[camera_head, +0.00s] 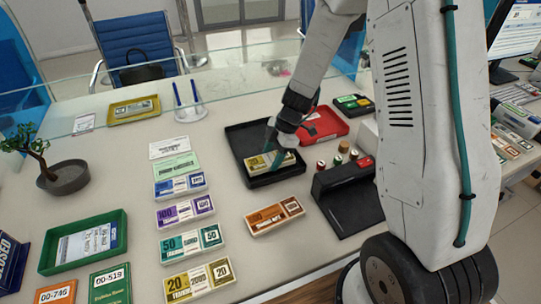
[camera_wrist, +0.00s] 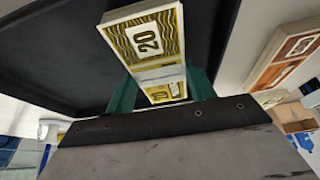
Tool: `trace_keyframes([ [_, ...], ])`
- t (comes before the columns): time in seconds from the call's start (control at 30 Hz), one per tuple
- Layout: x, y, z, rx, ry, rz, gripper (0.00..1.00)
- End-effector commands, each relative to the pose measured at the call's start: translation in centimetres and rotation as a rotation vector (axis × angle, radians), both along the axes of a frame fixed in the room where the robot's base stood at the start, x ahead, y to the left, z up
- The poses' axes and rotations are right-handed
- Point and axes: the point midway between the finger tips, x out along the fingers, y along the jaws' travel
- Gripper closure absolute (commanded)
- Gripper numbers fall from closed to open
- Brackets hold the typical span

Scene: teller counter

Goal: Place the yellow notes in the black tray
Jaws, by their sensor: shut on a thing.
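The yellow notes (camera_head: 257,163), a banded bundle marked 20, are between the fingers of my gripper (camera_head: 274,152). In the wrist view the notes (camera_wrist: 147,40) stick out beyond the green fingers, which are shut on them. The black tray (camera_head: 243,134) lies on the counter, and the notes are over its front part, inside its outline in the head view. The tray also fills the upper left of the wrist view (camera_wrist: 60,55). I cannot tell whether the notes touch the tray floor. My arm hides part of the tray's right side.
A red tray (camera_head: 333,124) stands just right of the black tray. An orange bundle (camera_head: 274,215) lies in front, beside a dark coin holder (camera_head: 345,190). Another yellow 20 bundle (camera_head: 198,281) ends a column of bundles on the left. A glass screen runs behind.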

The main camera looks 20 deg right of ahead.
Motion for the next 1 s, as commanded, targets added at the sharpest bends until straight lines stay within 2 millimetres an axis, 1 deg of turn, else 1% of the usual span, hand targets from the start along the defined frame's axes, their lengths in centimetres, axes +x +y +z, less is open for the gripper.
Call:
trace_keyframes([
  [0.07,0.0,-0.1,-0.5,0.000,0.000,-0.002,0.74],
  [0.27,0.0,-0.2,-0.4,-0.001,-0.001,-0.003,0.74],
  [0.37,0.0,-0.2,-0.7,0.000,0.000,-0.002,0.74],
  [0.4,0.0,-0.2,-0.7,0.000,-0.001,-0.002,0.38],
  [0.43,0.0,-0.2,-0.6,0.000,-0.001,-0.002,0.29],
  [0.47,0.0,-0.2,-0.6,0.000,-0.001,-0.002,0.24],
  [0.77,0.0,-0.2,-0.5,0.000,-0.002,-0.002,0.24],
  [0.87,0.1,-0.4,0.3,0.000,-0.004,-0.004,0.24],
  [0.97,0.1,-1.1,1.8,-0.001,-0.006,-0.004,0.24],
  [1.0,0.1,-1.4,2.6,-0.001,-0.006,-0.004,0.24],
])
